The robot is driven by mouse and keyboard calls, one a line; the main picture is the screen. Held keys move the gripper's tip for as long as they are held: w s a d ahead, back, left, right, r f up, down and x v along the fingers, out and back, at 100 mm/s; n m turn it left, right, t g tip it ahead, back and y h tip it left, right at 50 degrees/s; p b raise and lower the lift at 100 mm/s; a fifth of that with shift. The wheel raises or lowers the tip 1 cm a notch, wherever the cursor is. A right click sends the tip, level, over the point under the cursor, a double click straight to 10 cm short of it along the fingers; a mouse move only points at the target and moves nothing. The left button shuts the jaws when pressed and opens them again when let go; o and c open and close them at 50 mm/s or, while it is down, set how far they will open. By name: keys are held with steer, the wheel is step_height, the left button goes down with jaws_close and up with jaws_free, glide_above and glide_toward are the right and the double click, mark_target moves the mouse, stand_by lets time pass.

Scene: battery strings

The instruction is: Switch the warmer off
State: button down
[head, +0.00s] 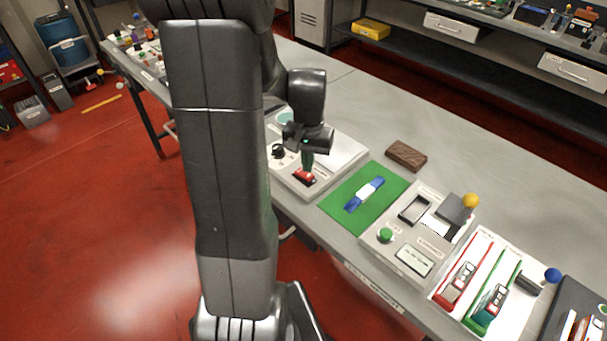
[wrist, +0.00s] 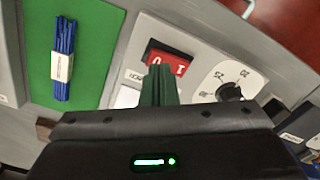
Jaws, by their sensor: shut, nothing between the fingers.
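The warmer (head: 345,150) is a pale box with a light top plate on the table, partly hidden behind my arm. Its red rocker switch (head: 305,177) is on the front panel and shows in the wrist view (wrist: 168,58) with the marks 0 and 1. A black dial (wrist: 230,91) with numbers sits beside the switch. My gripper (head: 307,168) points down with its green fingers shut and empty, right at the switch. In the wrist view the fingertips (wrist: 160,72) overlap the switch's lower edge; I cannot tell whether they touch it. Which side is pressed is unclear.
A green mat (head: 335,198) with a blue banded bundle (head: 376,181) lies right of the warmer. A brown block (head: 406,155) lies behind it. A grey tester with a green button (head: 385,235) and a tray with red and green holders (head: 480,290) stand further right.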

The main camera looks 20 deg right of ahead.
steer(key=shift+f+b, duration=0.65)
steer(key=shift+f, duration=0.25)
stand_by(0.3)
steer(key=shift+r+p, duration=2.75)
steer(key=shift+r, duration=0.8)
steer(key=shift+f, duration=0.1)
step_height(320, 180, down, 7)
steer(key=b, duration=0.5)
steer(key=shift+b, duration=0.35)
steer(key=shift+r, duration=0.2)
step_height(320, 180, up, 9)
steer(key=p, duration=0.7)
